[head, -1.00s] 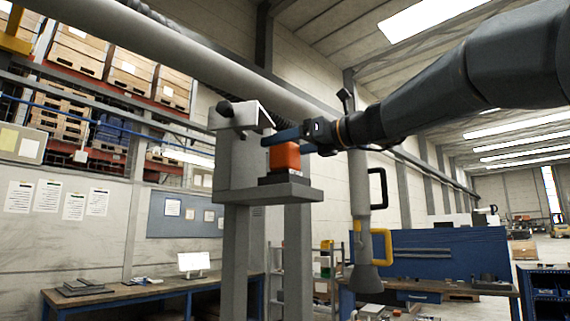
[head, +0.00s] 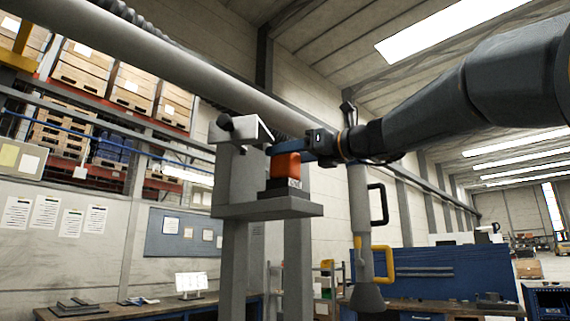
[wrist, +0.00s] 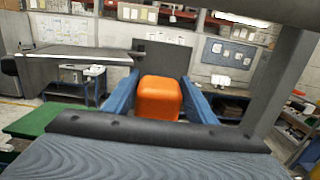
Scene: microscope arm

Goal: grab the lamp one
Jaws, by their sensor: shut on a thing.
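An orange block (head: 286,165) with rounded edges is at a dark base (head: 272,189) with a small white label (head: 294,183), too small to read. I cannot tell whether block and base touch. The base sits on a grey shelf (head: 265,209) on a stand. My gripper (head: 308,150) reaches in from the right and is shut on the orange block. In the wrist view the block (wrist: 158,97) lies between the two blue fingers of my gripper (wrist: 160,95). Nothing in view is plainly marked as a lamp; the block's underside is hidden.
A white bracket with a black knob (head: 240,128) stands just left of the block. A thick grey tube (head: 190,60) crosses overhead. A vertical column with black and yellow handles (head: 359,205) hangs to the right. Workbenches (head: 150,306) stand behind.

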